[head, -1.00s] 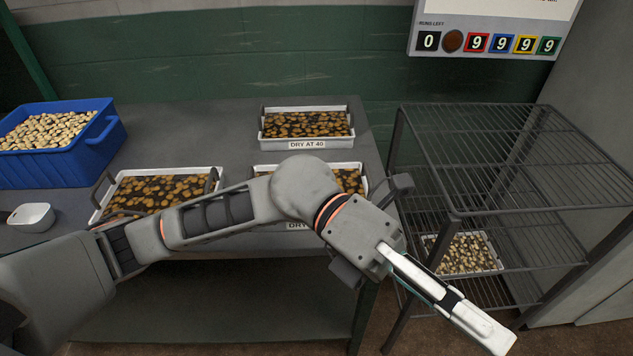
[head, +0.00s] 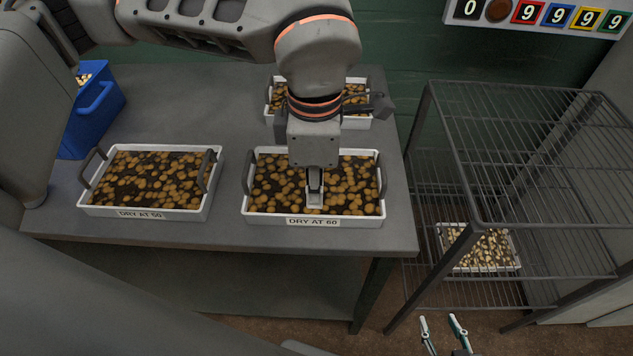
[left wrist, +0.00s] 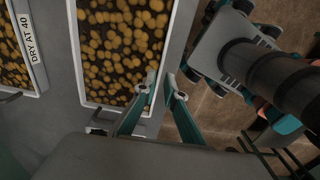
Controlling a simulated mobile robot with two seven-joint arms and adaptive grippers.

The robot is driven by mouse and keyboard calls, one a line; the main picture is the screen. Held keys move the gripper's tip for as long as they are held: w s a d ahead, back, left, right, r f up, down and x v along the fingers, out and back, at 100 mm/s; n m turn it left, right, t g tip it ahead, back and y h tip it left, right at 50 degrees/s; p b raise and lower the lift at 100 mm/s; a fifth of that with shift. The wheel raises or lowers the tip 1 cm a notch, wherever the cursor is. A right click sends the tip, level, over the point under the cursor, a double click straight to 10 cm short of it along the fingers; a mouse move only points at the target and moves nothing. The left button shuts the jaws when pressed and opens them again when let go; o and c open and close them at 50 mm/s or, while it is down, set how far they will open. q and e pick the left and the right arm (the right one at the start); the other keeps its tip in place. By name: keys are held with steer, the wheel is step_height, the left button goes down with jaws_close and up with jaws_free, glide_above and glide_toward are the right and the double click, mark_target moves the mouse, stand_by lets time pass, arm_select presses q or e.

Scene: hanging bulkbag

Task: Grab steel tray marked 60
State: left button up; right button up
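The steel tray marked "DRY AT 60" (head: 313,222) sits at the table's front right, filled with brown round pieces, with a dark handle at each side. My left gripper (head: 315,203) points down over its front middle, just behind the label. In the left wrist view the two fingers (left wrist: 163,82) are apart and empty, one over the contents and one near the front rim of the tray (left wrist: 183,40). I cannot tell whether they touch it. My right gripper (head: 440,320) is low at the bottom edge, its fingers apart and empty, away from the tray.
A tray marked "DRY AT 50" (head: 140,214) stands to the left on the table (head: 235,232). The "DRY AT 40" tray (head: 357,123) is behind, partly hidden by my arm. A blue bin (head: 95,115) is at back left. A wire rack (head: 540,150) stands right, with another tray (head: 492,268) low inside.

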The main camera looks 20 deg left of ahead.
mark_target(313, 215)
arm_select(q)
steer(key=f, duration=0.6)
steer(key=shift+s+a+f, duration=0.1)
steer(key=shift+a+f, duration=0.1)
jaws_close()
steer(key=shift+r, duration=0.25)
